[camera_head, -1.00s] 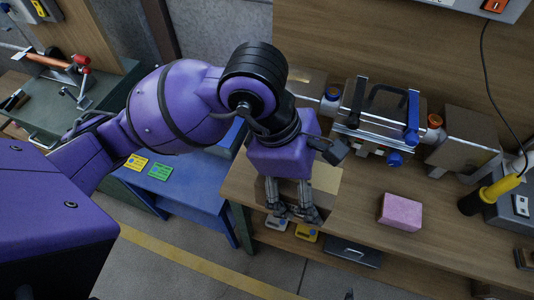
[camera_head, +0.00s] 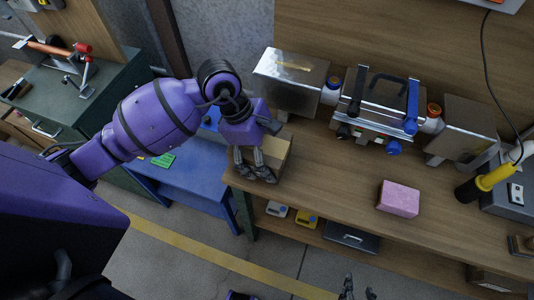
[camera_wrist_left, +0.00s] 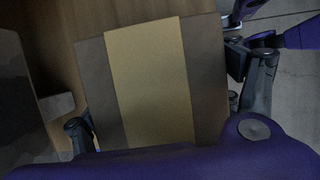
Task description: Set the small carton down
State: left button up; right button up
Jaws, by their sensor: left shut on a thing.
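The small carton (camera_head: 280,151) is a tan box at the left end of the wooden workbench (camera_head: 325,190). My left gripper (camera_head: 255,170) is shut on it, and the arm and fingers hide part of it. In the left wrist view the carton (camera_wrist_left: 147,80) shows a pale yellow-brown band between darker sides, with a finger at each side. It is over or on the bench top; I cannot tell whether its base touches. My right gripper (camera_head: 358,292) shows only its fingertips at the bottom edge, apart with nothing visible between them.
A valve fixture with black and blue handles (camera_head: 383,112) and metal boxes (camera_head: 290,78) stand along the bench's back. A pink block (camera_head: 398,198) lies to the right, with free bench between. A blue table (camera_head: 190,180) stands left of the bench.

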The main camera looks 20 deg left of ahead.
pick_arm(q)
jog(key=shift+f, duration=0.3)
jog(key=o, duration=1.5)
jog(key=shift+r, duration=0.1)
jog(key=v, duration=1.1)
jog(key=shift+a+r, duration=0.25)
jog(key=shift+r, duration=0.1)
